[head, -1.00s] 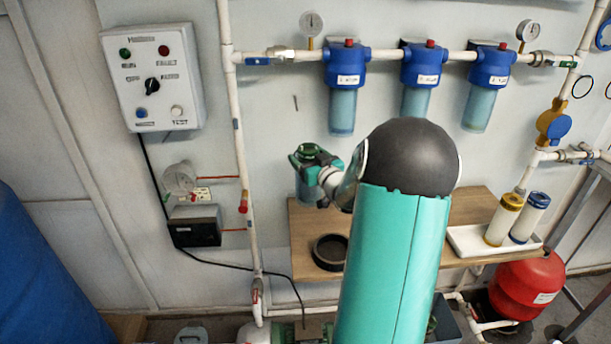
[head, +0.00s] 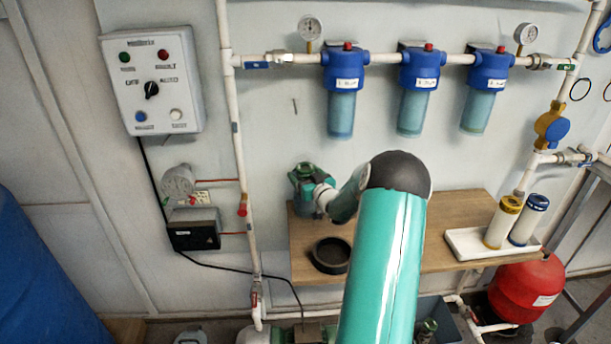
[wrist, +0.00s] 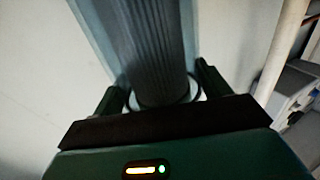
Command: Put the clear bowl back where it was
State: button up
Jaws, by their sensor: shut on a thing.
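My gripper (head: 305,177) is at the left end of the wooden shelf (head: 455,220), close to the wall. It is shut on a clear, bluish bowl, which in the head view is mostly hidden behind the gripper. In the wrist view the clear bowl (wrist: 90,30) runs away from between the fingers (wrist: 160,95), with a dark ribbed cylinder (wrist: 152,45) showing inside it. Whether the bowl's bottom touches the shelf I cannot tell. Three blue filter heads (head: 345,70) hang on the wall pipe, each with a bluish bowl below it.
A black ring-shaped dish (head: 331,256) lies on the shelf just right of and in front of my gripper. A white tray (head: 465,243) with yellow-capped and blue-capped cartridges stands at the shelf's right end. A vertical pipe (head: 238,150) is left of the gripper. The shelf's middle looks bare.

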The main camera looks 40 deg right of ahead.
jog(key=shift+r, duration=0.1)
jog(key=o, duration=1.5)
jog(key=shift+f, duration=0.2)
jog(key=shift+o, duration=0.2)
